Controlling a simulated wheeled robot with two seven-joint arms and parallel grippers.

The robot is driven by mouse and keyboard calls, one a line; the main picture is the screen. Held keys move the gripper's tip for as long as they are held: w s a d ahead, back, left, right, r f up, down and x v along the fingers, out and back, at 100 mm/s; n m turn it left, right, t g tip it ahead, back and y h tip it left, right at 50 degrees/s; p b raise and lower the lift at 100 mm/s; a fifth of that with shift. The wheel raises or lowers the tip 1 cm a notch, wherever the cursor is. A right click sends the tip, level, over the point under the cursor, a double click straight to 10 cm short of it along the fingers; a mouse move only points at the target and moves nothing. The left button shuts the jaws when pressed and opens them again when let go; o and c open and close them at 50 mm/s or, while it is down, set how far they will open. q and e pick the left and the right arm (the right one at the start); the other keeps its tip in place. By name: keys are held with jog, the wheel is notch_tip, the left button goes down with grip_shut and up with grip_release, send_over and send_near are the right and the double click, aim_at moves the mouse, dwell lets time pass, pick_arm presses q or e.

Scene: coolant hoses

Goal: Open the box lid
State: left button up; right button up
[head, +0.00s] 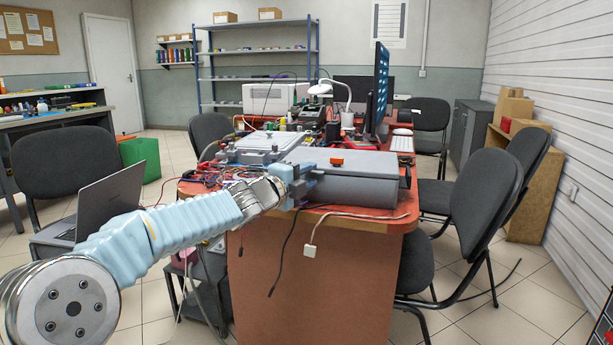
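A grey box (362,190) with a flat lid (350,162) lies near the front edge of the red table. The lid looks closed. A small orange piece (337,162) shows on top of the lid. My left arm reaches in from the lower left, and my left gripper (306,181) is at the left part of the box's front side. It looks close to or touching the box; I cannot tell which. Its fingers are too small and overlapped to show whether they are open or shut. My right gripper is not in view.
The red table (385,214) holds a grey device (262,143), tangled wires (205,175), a lamp and a monitor (379,88) behind the box. Cables hang over the front edge, one with a white plug (310,250). Dark chairs (480,205) stand on the right; a laptop (100,205) is at left.

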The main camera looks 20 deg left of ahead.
pick_arm(q)
grip_shut()
dwell(1.4)
